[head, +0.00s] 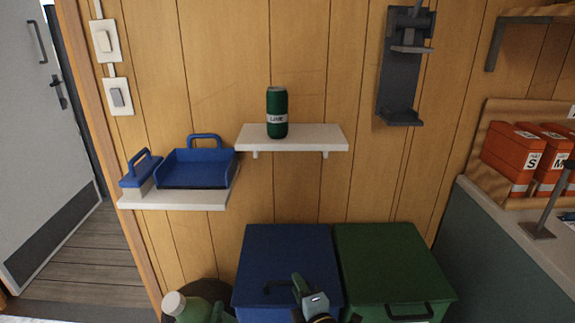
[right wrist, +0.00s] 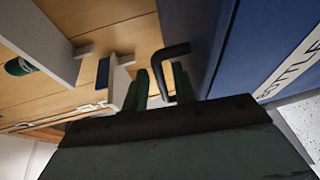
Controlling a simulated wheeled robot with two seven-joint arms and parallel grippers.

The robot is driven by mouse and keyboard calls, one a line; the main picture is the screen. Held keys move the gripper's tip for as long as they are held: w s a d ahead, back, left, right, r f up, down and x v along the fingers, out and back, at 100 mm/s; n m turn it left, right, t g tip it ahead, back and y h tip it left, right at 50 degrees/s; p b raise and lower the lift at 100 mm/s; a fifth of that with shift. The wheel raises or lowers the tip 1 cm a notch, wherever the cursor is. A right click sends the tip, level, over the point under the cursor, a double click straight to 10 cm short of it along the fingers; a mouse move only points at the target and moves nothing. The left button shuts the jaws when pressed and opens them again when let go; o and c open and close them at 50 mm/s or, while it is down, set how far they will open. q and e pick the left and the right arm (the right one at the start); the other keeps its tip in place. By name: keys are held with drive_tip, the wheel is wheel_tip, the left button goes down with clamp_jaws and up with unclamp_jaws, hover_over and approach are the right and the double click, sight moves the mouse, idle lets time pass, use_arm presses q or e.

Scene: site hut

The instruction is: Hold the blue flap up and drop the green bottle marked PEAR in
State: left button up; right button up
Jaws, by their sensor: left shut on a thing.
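A green bottle with a white cap (head: 175,303) is at the bottom edge of the head view. No PEAR marking is readable on it. My left gripper (head: 217,312) is shut on it; most of the gripper is cut off by the frame. The blue flap (head: 285,250) lies down on the blue bin, with a dark handle at its front. My right gripper (head: 312,300) is at this handle. In the right wrist view its two fingers (right wrist: 163,88) are apart, with the dark handle (right wrist: 172,62) at and partly between them.
A green bin (head: 385,255) with its own handle stands right beside the blue one. Above, a shelf (head: 320,138) bears a green can marked LIME (head: 277,112). A lower left shelf (head: 180,201) holds a blue dustpan (head: 195,170) and brush. A dark round thing is behind the bottle.

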drive_tip(key=shift+x, duration=0.8)
clamp_jaws()
